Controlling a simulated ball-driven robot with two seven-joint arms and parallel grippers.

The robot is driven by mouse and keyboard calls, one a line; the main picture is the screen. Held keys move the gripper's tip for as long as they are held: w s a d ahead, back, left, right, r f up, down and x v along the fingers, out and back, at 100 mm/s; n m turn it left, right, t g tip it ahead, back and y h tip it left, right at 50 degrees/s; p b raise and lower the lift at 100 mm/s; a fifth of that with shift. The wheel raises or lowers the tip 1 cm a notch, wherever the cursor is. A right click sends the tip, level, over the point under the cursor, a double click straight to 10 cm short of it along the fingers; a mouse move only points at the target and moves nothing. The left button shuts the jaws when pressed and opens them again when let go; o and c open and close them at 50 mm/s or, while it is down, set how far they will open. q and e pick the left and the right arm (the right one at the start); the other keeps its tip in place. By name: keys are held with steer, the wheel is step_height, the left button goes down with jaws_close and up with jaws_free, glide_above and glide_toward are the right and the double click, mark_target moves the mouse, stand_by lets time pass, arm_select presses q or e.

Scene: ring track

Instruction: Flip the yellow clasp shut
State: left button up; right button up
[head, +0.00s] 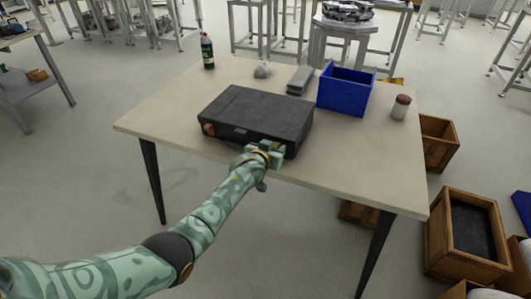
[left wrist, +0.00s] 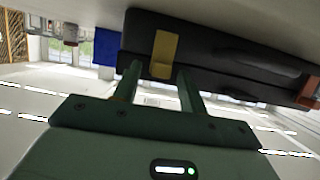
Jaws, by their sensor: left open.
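A closed black case (head: 255,112) lies on the table. In the left wrist view, the yellow clasp (left wrist: 163,52) is on the front of the case (left wrist: 215,55). In the head view my gripper mostly hides the clasp. My left gripper (head: 272,150) is at the case's front right side, open and empty. In the left wrist view its two fingers (left wrist: 160,80) point at the case, one on either side of the clasp's lower end. I cannot tell whether they touch it. An orange clasp (head: 208,129) sits at the case's left end.
Wooden crates (head: 465,232) stand on the floor at right.

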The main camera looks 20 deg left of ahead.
arm_select(q)
steer(key=p+v, duration=0.7)
steer(key=v, duration=0.8)
steer(key=shift+s+p, duration=0.25)
steer(key=shift+p, duration=0.15)
arm_select(e)
step_height(320, 180, up, 8)
steer(key=w, duration=0.2)
steer(key=shift+r+t, duration=0.15)
steer(key=shift+t, duration=0.15)
arm_select(q)
steer(key=shift+r, duration=0.15)
arm_select(e)
steer(key=shift+a, duration=0.1)
